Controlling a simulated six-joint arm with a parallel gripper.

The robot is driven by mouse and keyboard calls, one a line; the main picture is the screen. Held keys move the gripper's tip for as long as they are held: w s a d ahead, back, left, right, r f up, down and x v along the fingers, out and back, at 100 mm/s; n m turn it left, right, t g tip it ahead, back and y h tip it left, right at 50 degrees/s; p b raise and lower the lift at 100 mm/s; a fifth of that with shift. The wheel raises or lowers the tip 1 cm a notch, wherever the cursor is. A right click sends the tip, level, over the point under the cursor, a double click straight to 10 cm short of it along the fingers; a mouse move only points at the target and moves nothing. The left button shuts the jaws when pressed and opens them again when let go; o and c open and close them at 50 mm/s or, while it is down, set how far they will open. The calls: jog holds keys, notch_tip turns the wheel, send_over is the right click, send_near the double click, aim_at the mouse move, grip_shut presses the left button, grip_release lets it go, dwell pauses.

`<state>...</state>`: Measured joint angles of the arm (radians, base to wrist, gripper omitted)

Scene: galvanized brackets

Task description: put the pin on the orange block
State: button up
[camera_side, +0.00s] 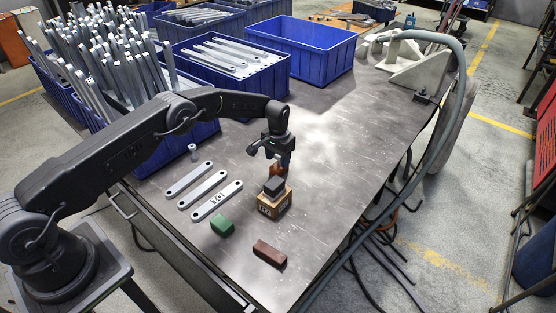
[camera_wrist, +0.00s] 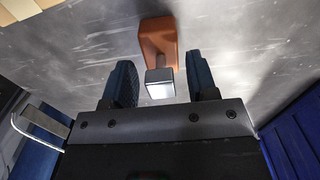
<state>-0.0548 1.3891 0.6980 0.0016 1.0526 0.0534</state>
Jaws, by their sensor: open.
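The orange block (camera_side: 278,168) sits on the table below my gripper (camera_side: 270,152), partly hidden by it in the side view. The wrist view shows the orange block (camera_wrist: 159,35) past the fingertips. A pin with a pale square head (camera_wrist: 160,84) stands between my gripper's fingers (camera_wrist: 163,85), its short shaft reaching back to the orange block. It appears to stand on the block, but the contact is hard to see. My gripper is open, with a gap on each side of the pin's head. The side view hides the pin behind the fingers.
A wooden block (camera_side: 272,206) with a dark grey piece (camera_side: 274,185) on top stands close in front. A green block (camera_side: 222,225), a brown bar (camera_side: 269,253), flat brackets (camera_side: 209,185) and a small grey knobbed part (camera_side: 193,152) lie around.

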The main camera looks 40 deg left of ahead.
notch_tip(320, 180, up, 11)
dwell(0.3)
jog(key=s+d+r+t, duration=0.1)
jog(key=s+r, duration=0.6)
jog(key=r, duration=0.5)
jog(key=s+d+r+t, duration=0.1)
jog(key=s+r+t, duration=0.1)
jog(key=s+r, duration=0.8)
jog(key=s+d+r+t, duration=0.1)
jog(key=s+t, duration=0.1)
jog(key=s, duration=2.2)
jog(key=shift+d+r+t, duration=0.2)
jog(key=shift+r+t, duration=0.1)
jog(key=shift+r, duration=0.05)
